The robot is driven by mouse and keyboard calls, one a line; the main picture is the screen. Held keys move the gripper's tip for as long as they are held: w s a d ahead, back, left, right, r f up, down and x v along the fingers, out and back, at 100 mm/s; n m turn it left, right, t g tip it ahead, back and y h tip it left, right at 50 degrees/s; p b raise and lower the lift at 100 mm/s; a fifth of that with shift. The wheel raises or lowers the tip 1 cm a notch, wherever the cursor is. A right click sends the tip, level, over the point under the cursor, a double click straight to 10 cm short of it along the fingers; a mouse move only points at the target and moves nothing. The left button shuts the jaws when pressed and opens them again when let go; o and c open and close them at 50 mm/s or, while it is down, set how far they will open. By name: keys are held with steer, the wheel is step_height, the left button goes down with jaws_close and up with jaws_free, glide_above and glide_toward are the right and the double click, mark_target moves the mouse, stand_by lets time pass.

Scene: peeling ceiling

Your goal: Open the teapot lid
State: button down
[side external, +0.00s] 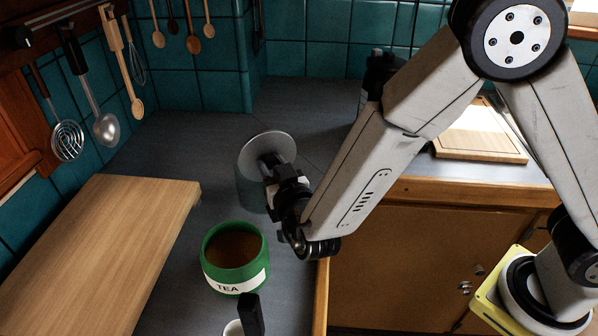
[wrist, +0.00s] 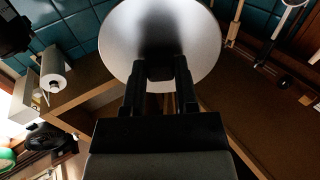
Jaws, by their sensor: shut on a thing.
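A green pot (side external: 214,272) with a white TEA label stands upright on the grey counter in the side view. Its top is uncovered and brown shows inside. My gripper (side external: 272,165) is above and behind the pot, apart from it. It is shut on a round, pale metallic lid (side external: 253,150), held tilted. In the wrist view the lid (wrist: 122,40) fills the top centre, with my gripper's two fingers (wrist: 160,75) closed at its middle. The fingers hide the part they grip. A translucent greyish shape (side external: 247,190) shows below the lid; I cannot tell whether they touch.
A wooden board (side external: 110,255) lies on the left. Utensils (side external: 105,125) hang on the tiled wall. A dark object (side external: 251,314) and part of a white cup (side external: 233,328) are at the bottom edge. A cutting board (side external: 480,140) lies at right. The counter's front edge is right of the pot.

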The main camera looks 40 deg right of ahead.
steer(key=shift+c, duration=1.8)
jaws_free()
steer(key=v, duration=0.7)
steer(key=shift+s, duration=0.35)
